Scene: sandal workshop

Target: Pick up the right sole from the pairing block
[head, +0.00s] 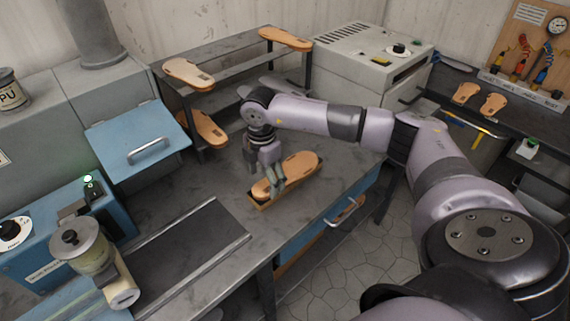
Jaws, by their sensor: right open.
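A tan sole (301,167) lies on the wooden pairing block (259,206) on the grey workbench. My right gripper (274,187) is open and points down at the sole from above. Its fingers overlap the sole's nearer left half in the picture, and I cannot tell whether they touch it. The fingers hide part of the sole. I cannot tell whether a second sole lies on the block. My left gripper is not in view.
A rack behind holds more soles, one on the upper left (189,73) and one on the top shelf (285,38). Two soles (466,93) lie on the right bench. A dark belt (178,255) and blue machine (57,240) stand left. Bare bench (345,165) lies right of the block.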

